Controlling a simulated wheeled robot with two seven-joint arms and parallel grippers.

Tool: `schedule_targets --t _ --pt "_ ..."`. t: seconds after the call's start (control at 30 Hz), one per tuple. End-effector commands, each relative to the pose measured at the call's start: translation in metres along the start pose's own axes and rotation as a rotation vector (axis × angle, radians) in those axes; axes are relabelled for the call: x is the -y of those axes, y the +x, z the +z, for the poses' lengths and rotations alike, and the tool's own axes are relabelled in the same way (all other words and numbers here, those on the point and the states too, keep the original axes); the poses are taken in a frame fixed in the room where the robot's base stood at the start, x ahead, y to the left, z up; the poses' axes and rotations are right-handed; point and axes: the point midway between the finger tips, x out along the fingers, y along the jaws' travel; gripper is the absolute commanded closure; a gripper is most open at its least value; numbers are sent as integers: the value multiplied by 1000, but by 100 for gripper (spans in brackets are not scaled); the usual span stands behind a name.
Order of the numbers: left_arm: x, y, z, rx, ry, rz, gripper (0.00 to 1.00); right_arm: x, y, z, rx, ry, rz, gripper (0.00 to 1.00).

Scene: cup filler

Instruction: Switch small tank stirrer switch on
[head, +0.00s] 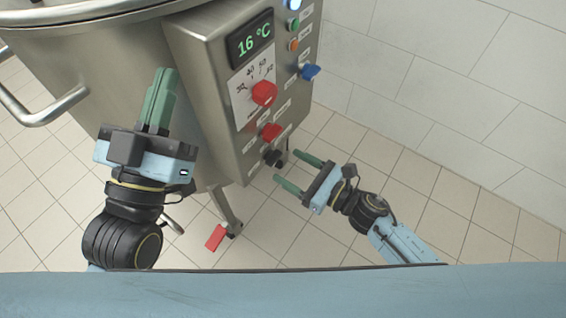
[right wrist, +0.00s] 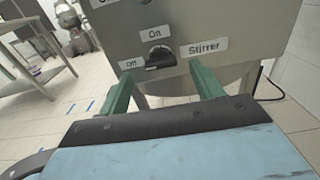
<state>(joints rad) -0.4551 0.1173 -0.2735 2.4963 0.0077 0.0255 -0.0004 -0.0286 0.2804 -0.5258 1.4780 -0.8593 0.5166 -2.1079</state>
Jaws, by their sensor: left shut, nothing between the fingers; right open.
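The stirrer switch (right wrist: 160,58) is a black rotary knob low on the steel control box. In the right wrist view an "On" label stands above it, "Off" to its left and "Stirrer" to its right. Its handle lies roughly level, toward the "Off" side. In the head view the switch (head: 273,157) is at the box's lower end. My right gripper (head: 287,167) is open and empty, facing the switch. In the right wrist view the knob shows between and beyond its green fingers (right wrist: 160,75); contact is not visible. My left gripper (head: 167,72) is shut and empty, before the tank.
The control box (head: 205,95) carries a 16 °C display (head: 250,38), a red dial (head: 264,93), a red switch (head: 271,132) and a blue switch (head: 309,71). The steel tank (head: 110,70) has a pipe handle (head: 40,112). Tiled floor is clear to the right.

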Motion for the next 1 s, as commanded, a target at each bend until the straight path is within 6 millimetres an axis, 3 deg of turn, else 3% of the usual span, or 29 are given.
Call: schedule_targets --t 0.2,0.57,0.9,1.0 --pt "0 -2 -6 -74 0 1 100 0 27 -1 0 1 0 35" --pt "0 -2 -9 -92 0 2 100 0 32 0 -1 1 -1 35" --pt "0 -2 -9 -90 0 2 100 0 32 0 -1 1 -1 76" --pt "0 -2 -9 -90 0 1 100 0 32 0 -1 2 -1 79"
